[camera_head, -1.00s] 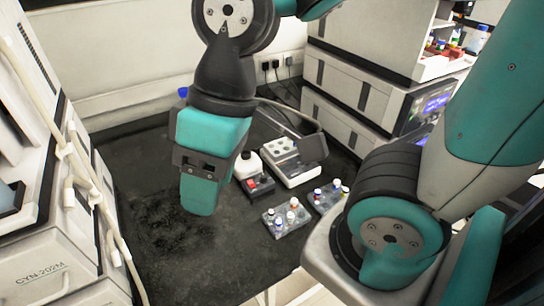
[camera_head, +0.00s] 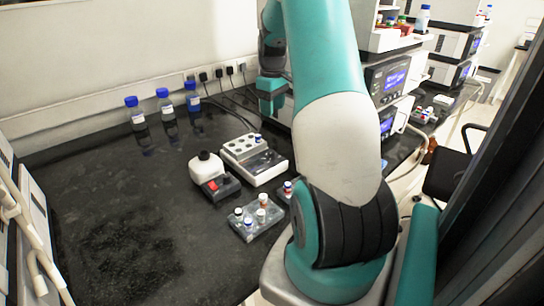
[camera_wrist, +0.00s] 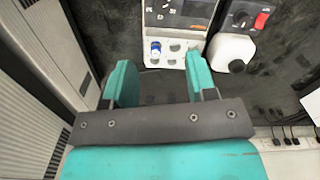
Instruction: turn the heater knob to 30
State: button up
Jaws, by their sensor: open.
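The heater looks to be the white block with round wells (camera_head: 255,157) on the black bench; a blue-capped vial stands in one corner well. In the wrist view the white block (camera_wrist: 151,45) lies at the top, with its dark control panel (camera_wrist: 185,14) cut by the frame edge. I cannot make out a knob setting there. My gripper (camera_wrist: 160,78) is open and empty, its teal fingers apart, with the wells just beyond the fingertips. In the head view my gripper (camera_head: 272,98) is behind the heater, partly hidden by my arm.
A small device with a white top (camera_head: 206,167) and red switch is beside the heater; its dial (camera_wrist: 240,18) shows in the wrist view. A vial rack (camera_head: 256,219) is in front. Blue-capped bottles (camera_head: 165,105) stand by the wall. The bench's left front is clear.

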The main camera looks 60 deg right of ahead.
aim_at(272, 152)
notch_tip(272, 152, down, 16)
jog(key=shift+a+f+p, duration=0.1)
jog(key=shift+f+p, duration=0.15)
jog(key=shift+p, duration=0.25)
jog(key=c, duration=0.9)
jog(key=shift+c, duration=0.2)
jog(key=shift+m, duration=0.3)
jog(key=m, duration=0.5)
jog(key=shift+r, duration=0.1)
jog(key=m, duration=0.6)
jog(key=shift+w, duration=0.1)
